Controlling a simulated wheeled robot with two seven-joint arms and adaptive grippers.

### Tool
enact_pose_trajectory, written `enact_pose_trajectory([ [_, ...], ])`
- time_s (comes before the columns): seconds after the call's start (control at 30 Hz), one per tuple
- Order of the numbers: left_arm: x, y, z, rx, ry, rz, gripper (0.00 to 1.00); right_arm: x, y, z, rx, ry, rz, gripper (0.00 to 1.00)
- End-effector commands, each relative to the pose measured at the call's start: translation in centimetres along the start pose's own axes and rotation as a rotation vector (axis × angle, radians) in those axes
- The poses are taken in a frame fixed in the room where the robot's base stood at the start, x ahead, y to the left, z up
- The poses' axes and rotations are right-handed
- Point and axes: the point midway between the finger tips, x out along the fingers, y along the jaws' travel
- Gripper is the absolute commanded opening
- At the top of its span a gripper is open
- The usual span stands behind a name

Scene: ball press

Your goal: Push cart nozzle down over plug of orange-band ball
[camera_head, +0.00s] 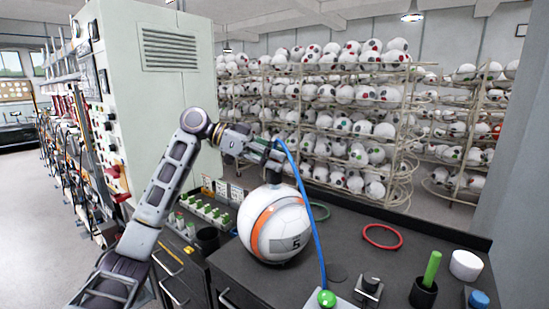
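The orange-band ball (276,222), white with an orange stripe and a number 5, sits on the dark cart top (236,268). My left arm reaches in from the left, and its gripper (272,158) is above the ball. The gripper appears shut on the dark nozzle (273,176), from which a blue hose (305,195) runs down to the right. The nozzle's lower end is at the top of the ball. The plug is hidden, and I cannot tell whether the nozzle touches it. My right gripper is out of view.
A red ring (382,237), a green stick in a black cup (424,292), a white roll (466,265) and a green button (327,299) are on the right. Racks of balls (350,120) stand behind. A pale cabinet (150,100) is behind my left arm.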

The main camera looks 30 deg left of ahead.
Motion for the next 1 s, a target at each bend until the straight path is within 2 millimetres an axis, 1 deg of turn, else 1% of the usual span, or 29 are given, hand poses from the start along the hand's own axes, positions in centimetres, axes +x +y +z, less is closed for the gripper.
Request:
enact_pose_trajectory([
  [0.03,0.0,0.0,0.0,0.0,0.0,0.0,0.4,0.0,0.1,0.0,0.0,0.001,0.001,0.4],
  [0.1,0.0,0.0,0.0,0.0,0.0,0.0,0.49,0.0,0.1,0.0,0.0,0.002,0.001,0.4],
  [0.13,0.0,0.0,0.0,0.0,0.0,0.0,0.5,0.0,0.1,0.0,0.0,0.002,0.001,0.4],
  [0.33,0.0,0.0,0.0,0.0,0.0,0.0,0.5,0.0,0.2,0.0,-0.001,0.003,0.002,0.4],
  [0.43,0.0,0.0,0.0,0.0,-0.001,0.0,0.5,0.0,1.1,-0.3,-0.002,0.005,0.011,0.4],
  [0.57,-0.1,0.0,-0.1,0.0,-0.001,0.0,0.5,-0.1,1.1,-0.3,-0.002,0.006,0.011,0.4],
  [0.77,-0.3,0.0,-0.8,0.0,-0.001,0.0,0.5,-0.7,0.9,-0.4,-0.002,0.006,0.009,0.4],
  [1.0,-0.9,0.0,-2.2,0.0,-0.001,0.0,0.5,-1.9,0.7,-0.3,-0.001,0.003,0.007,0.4],
])
